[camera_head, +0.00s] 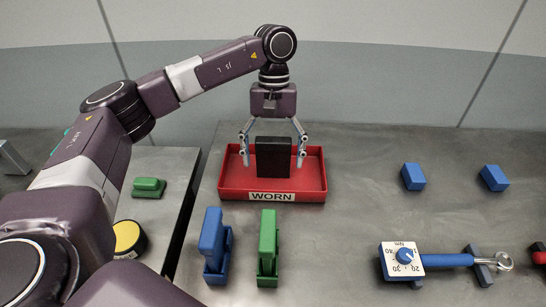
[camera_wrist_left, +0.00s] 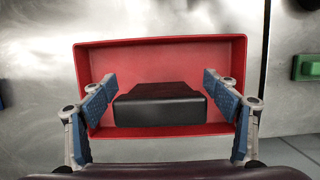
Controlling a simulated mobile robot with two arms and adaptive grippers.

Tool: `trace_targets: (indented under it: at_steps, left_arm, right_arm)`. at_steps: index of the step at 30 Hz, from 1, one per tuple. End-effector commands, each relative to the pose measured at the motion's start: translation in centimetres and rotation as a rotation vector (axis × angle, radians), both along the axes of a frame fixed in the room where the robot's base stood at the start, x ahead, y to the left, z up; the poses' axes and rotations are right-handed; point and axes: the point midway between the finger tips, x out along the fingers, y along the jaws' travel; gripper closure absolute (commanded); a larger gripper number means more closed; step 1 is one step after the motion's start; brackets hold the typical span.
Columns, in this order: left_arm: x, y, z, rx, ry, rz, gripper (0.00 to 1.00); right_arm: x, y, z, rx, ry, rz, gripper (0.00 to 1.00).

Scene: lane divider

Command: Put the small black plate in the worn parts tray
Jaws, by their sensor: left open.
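The small black plate (camera_head: 273,157) stands upright in the red worn parts tray (camera_head: 312,182), whose front label reads WORN. The plate also shows in the left wrist view (camera_wrist_left: 160,104), inside the tray (camera_wrist_left: 160,50). My left gripper (camera_head: 272,160) is over the tray with its fingers spread wide, one on each side of the plate. In the left wrist view the open fingertips (camera_wrist_left: 165,85) show a gap to the plate on both sides. My right gripper is not in view.
A blue block in a holder (camera_head: 211,245) and a green one (camera_head: 267,245) stand in front of the tray. A torque wrench (camera_head: 440,261) and two blue blocks (camera_head: 413,176) lie to the right. A green part (camera_head: 149,187) and a yellow-black round thing (camera_head: 128,239) are left, beyond a gap between tables.

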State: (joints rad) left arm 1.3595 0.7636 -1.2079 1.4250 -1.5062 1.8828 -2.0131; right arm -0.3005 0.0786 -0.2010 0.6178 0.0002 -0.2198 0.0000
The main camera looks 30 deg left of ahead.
Motion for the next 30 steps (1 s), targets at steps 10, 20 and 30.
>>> trace_targets:
  at_steps: [10, 20, 30]
  left_arm:
    - [1.3, 0.5, 5.0, -0.002, -0.004, 0.001, 0.19]
    - [2.6, 1.2, 10.1, 0.0, -0.004, 0.001, 0.19]
    - [2.9, 1.4, 11.5, 0.0, 0.0, -0.001, 0.19]
  right_arm:
    - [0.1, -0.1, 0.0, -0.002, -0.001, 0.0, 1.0]
    - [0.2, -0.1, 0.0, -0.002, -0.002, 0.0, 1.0]
    - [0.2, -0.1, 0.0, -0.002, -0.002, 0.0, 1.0]
